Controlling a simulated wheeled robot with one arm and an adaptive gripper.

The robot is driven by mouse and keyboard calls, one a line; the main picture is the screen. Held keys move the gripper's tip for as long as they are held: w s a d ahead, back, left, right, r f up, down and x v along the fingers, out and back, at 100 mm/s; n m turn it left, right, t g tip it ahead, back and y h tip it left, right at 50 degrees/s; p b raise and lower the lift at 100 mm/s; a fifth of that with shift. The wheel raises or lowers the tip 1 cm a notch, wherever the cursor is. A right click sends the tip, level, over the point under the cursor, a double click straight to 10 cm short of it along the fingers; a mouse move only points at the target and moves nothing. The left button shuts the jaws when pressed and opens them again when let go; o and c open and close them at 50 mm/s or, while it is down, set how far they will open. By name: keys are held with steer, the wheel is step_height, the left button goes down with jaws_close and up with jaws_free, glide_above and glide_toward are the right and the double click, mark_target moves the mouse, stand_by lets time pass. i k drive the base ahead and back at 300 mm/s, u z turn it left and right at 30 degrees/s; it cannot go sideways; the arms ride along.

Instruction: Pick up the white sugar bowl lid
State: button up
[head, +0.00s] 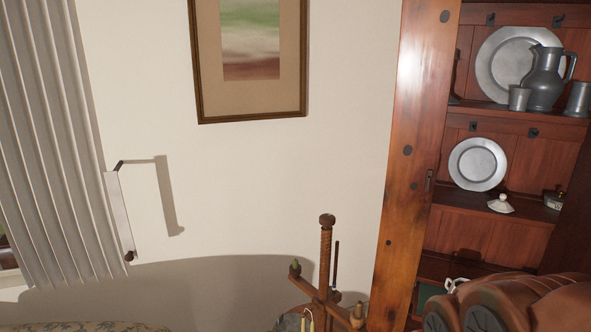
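The white sugar bowl lid (501,204), small with a knob on top, sits on a wooden shelf of the cabinet at the right, below and right of a pewter plate. It is in plain view with nothing on it. My gripper is not in view.
The cabinet (408,170) holds pewter plates (478,165), a pitcher (544,80) and cups above. A small dark pot (554,201) stands right of the lid. White crockery (457,284) shows lower down. A wooden stand (326,265) rises in front of the wall.

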mark_target(501, 205)
steer(key=u, duration=3.05)
steer(key=k, duration=0.9)
steer(key=z, duration=2)
